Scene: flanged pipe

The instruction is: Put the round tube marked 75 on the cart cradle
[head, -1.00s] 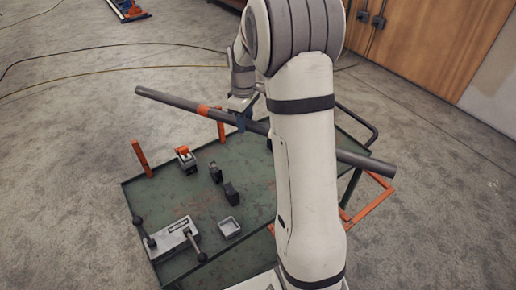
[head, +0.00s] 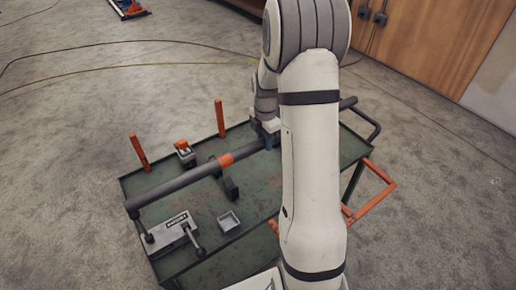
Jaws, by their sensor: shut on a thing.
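A long grey round tube (head: 185,183) with an orange band (head: 226,160) lies slantwise over the green cart (head: 185,215). Its near left end is by the grey vise; its far end shows right of my arm. No number is readable on it. My gripper (head: 270,143) is shut on the tube right of the orange band, partly hidden by my arm. Two black blocks, which may be the cradle, stand close to the tube: one (head: 231,188) below it in the picture, the other largely hidden behind it. I cannot tell whether the tube touches them.
Two orange posts (head: 138,151) (head: 220,118) stand along the cart's far edge. The vise (head: 170,230), an open small tray (head: 229,222) and an orange-topped block (head: 184,149) sit on the cart. An orange frame (head: 372,190) juts out at right.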

